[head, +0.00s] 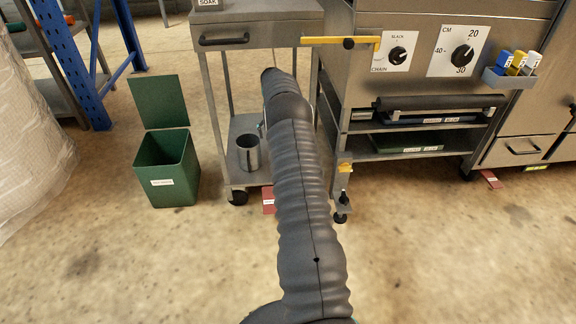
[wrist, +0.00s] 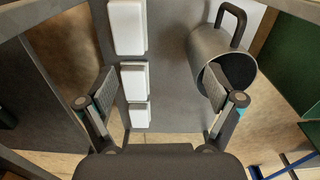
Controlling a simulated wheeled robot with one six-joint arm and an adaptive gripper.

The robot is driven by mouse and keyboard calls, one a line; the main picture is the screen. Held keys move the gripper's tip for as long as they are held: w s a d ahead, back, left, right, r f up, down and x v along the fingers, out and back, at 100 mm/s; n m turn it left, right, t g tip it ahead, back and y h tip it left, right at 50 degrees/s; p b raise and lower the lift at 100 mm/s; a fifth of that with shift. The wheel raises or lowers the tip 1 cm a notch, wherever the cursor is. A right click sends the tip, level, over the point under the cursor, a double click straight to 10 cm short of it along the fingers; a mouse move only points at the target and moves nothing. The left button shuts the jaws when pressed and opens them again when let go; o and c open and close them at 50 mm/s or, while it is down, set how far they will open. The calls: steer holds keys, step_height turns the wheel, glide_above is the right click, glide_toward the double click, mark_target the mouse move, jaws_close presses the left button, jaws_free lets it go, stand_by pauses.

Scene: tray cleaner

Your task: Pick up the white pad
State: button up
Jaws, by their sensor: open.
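Three white pads lie in a row on a grey shelf in the wrist view: a larger one (wrist: 126,27) at the top, one in the middle (wrist: 133,80) and one below it (wrist: 139,114). My gripper (wrist: 160,88) is open and empty, its fingers spread to either side. The middle and lower pads appear between the fingers, nearer the left one. How far the fingertips are above the shelf I cannot tell. In the head view the pads and the gripper are hidden behind my arm.
A metal mug (wrist: 222,60) with a dark handle stands right of the pads, close to the right finger; it shows on the cart's lower shelf (head: 236,178) in the head view. A green bin (head: 167,170) stands left of the cart, a steel machine (head: 420,85) right.

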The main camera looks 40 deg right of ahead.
steer(key=shift+m, duration=0.3)
steer(key=d+f, duration=0.1)
steer(key=f, duration=0.2)
steer(key=s+d+f, duration=0.1)
steer(key=d+f, duration=0.1)
steer(key=f, duration=0.1)
steer(key=d+f, duration=0.2)
steer(key=f, duration=0.2)
steer(key=shift+s+d+f+b, duration=0.1)
steer(key=shift+s+d+b, duration=0.05)
steer(key=shift+d+b, duration=0.15)
steer(key=shift+s+d+f, duration=0.1)
steer(key=shift+s+f, duration=0.15)
steer(key=shift+f, duration=1.05)
steer(key=shift+s+f, duration=0.2)
steer(key=shift+f, duration=1.55)
steer(key=c, duration=1.3)
